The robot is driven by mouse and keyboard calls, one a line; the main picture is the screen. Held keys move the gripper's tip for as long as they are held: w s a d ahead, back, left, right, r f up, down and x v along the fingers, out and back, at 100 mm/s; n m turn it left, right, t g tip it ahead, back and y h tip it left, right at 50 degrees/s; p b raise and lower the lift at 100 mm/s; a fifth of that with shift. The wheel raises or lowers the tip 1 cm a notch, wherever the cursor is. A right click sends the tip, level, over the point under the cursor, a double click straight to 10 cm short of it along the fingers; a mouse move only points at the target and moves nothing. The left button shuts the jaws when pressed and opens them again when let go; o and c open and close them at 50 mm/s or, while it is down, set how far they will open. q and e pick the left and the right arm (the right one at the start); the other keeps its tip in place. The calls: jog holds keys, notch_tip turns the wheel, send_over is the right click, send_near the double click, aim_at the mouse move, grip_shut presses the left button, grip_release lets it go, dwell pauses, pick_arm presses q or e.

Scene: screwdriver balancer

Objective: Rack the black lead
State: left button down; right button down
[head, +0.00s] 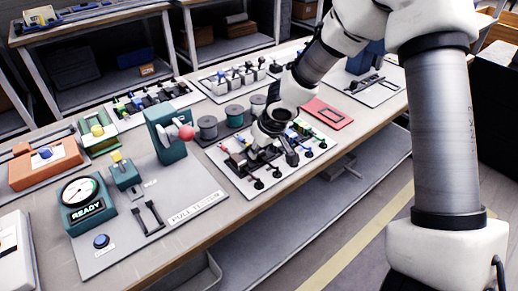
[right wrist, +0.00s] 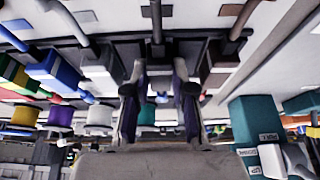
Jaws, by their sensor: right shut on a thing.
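The lead rack is a white board (head: 262,194) on the bench, with dark posts and several small coloured leads on it. My left gripper is in neither view.
A teal pull tester (head: 166,134) with a red knob and a READY dial (head: 82,198) stand to the left. A red tray (head: 328,114) lies to the right. Other lead boards stand further back.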

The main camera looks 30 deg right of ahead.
jog(key=c, duration=0.9)
grip_release()
jog(key=shift+r, duration=0.1)
jog(key=v, duration=1.2)
